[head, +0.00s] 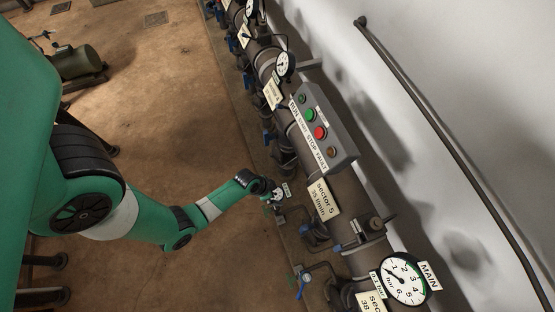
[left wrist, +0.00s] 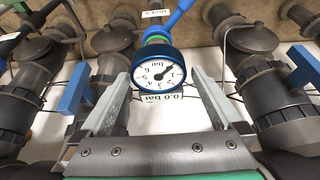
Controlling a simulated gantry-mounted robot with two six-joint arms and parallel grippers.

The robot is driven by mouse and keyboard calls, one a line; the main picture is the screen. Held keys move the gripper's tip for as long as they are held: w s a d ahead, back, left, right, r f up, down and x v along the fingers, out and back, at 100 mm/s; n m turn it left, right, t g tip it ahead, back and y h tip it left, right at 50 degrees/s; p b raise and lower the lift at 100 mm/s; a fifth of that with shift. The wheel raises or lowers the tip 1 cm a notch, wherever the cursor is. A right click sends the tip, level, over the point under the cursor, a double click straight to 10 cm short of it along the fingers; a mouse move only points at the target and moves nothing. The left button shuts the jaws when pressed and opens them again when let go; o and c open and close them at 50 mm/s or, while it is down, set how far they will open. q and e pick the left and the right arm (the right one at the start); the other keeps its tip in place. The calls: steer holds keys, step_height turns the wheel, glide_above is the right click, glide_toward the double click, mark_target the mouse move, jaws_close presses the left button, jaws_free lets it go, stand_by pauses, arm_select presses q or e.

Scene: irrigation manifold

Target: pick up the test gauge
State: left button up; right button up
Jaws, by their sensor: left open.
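The test gauge is a small round gauge with a blue rim and a white dial (left wrist: 158,71), upside down in the left wrist view. It sits on a blue and green fitting, with a 0.0 bar tag below its dial. My left gripper (left wrist: 161,80) is open, one grey finger on each side of the gauge; I cannot tell whether either touches it. In the head view my left gripper (head: 268,190) is at the gauge (head: 277,195), beside the large pipe, and partly hides it. My right gripper is not in view.
The main pipe (head: 345,205) carries a grey button box (head: 323,130) and a large MAIN gauge (head: 404,280). In the left wrist view, dark valve bodies (left wrist: 258,75) and blue handles (left wrist: 303,65) stand close on both sides. The brown floor (head: 180,90) is open to the left.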

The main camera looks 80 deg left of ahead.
arm_select(q)
steer(key=b+x, duration=0.4)
steer(key=x, duration=0.1)
steer(key=shift+w, duration=0.15)
steer(key=c, duration=1.1)
